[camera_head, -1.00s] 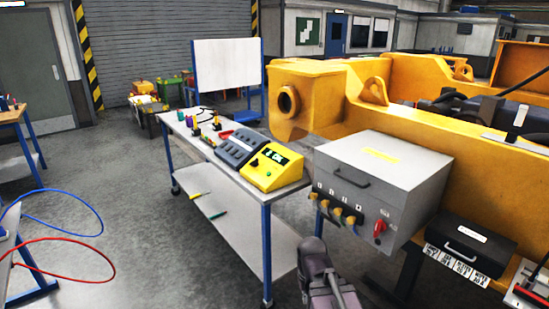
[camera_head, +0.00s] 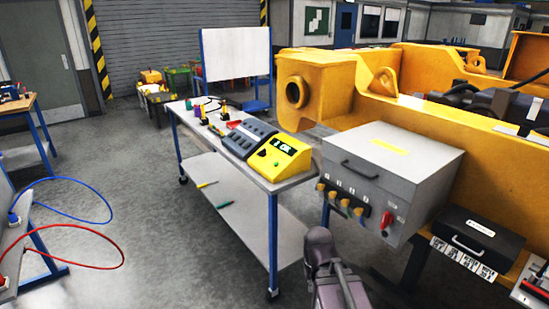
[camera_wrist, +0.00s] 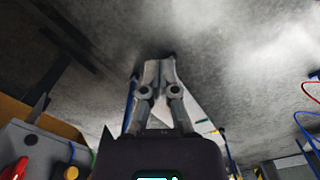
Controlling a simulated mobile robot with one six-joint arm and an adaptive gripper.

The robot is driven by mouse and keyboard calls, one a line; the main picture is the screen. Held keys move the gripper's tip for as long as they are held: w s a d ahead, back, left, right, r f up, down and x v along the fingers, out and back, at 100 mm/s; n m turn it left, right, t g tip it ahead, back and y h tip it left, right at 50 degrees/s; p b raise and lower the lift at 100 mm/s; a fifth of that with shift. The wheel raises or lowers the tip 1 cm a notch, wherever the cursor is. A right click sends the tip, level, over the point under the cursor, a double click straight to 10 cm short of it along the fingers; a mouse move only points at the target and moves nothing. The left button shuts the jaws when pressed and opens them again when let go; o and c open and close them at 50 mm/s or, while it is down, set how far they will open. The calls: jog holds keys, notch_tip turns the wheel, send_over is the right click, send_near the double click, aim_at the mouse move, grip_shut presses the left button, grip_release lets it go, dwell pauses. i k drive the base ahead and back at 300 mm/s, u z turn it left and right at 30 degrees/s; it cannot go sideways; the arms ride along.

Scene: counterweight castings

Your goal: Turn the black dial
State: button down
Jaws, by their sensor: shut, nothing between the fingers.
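The yellow device (camera_head: 280,163) with a lit display (camera_head: 284,146) stands on the trolley. A small dark spot on its sloped face could be the black dial, but it is too small to be sure. In the wrist view my gripper (camera_wrist: 158,64) is shut and empty, with its fingers together over the concrete floor. It is touching nothing that I can see. My gripper's fingertips do not show clearly in the head view, where part of my arm is at the bottom centre.
The grey-topped trolley (camera_head: 262,184) also carries a dark grey unit (camera_head: 247,139) and small tools. A grey box (camera_head: 390,160) with yellow plugs and a red switch (camera_head: 386,220) stands right of it. A black case (camera_head: 477,240) is farther right. Open floor (camera_head: 150,240) lies to the left.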

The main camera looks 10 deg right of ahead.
aim_at(262, 153)
jog(key=k, duration=0.65)
jog(key=z, duration=0.4)
jog(key=i, duration=1.55)
jog(key=u, duration=0.25)
